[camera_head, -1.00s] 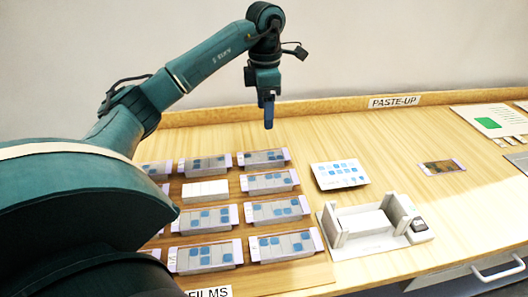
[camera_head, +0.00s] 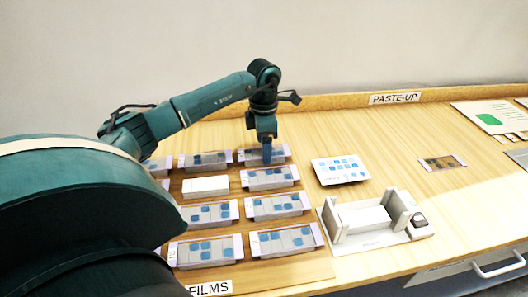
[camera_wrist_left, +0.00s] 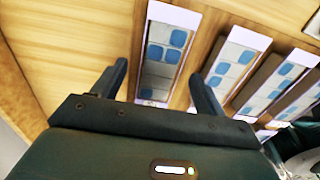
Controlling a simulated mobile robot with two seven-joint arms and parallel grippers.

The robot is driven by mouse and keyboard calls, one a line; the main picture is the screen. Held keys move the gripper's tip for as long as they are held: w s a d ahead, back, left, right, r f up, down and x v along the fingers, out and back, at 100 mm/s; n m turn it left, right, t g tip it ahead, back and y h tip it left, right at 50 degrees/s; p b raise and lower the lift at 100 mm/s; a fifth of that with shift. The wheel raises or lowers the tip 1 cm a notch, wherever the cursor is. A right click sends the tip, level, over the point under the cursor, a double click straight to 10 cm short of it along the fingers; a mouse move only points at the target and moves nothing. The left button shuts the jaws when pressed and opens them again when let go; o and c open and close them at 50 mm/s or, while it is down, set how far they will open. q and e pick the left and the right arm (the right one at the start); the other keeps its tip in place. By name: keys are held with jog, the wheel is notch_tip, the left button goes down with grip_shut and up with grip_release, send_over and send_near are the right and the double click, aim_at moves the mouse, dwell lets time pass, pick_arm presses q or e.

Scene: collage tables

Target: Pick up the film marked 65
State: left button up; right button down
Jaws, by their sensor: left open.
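Films with pale frames and blue squares stand in rows of holders on the left of the table. Any number on them is too small to read, so I cannot tell which is marked 65. My left gripper (camera_head: 266,160) is open and low over the film in the back row, right column (camera_head: 281,154). In the left wrist view the fingers of the left gripper (camera_wrist_left: 160,82) are apart on either side of that film (camera_wrist_left: 166,48), with nothing held. Whether they touch it I cannot tell. My right gripper is not in view.
Neighbouring films (camera_wrist_left: 236,62) stand close by in the wrist view. A white block (camera_head: 205,187) sits among the holders. To the right are a card with blue squares (camera_head: 340,171), a pale fixture (camera_head: 341,243) and a dark film (camera_head: 442,163), with bare table between.

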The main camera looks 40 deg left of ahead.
pick_arm(q)
jog(key=shift+c, duration=0.5)
jog(key=c, duration=0.9)
jog(key=shift+r, duration=0.1)
jog(key=shift+c, duration=0.2)
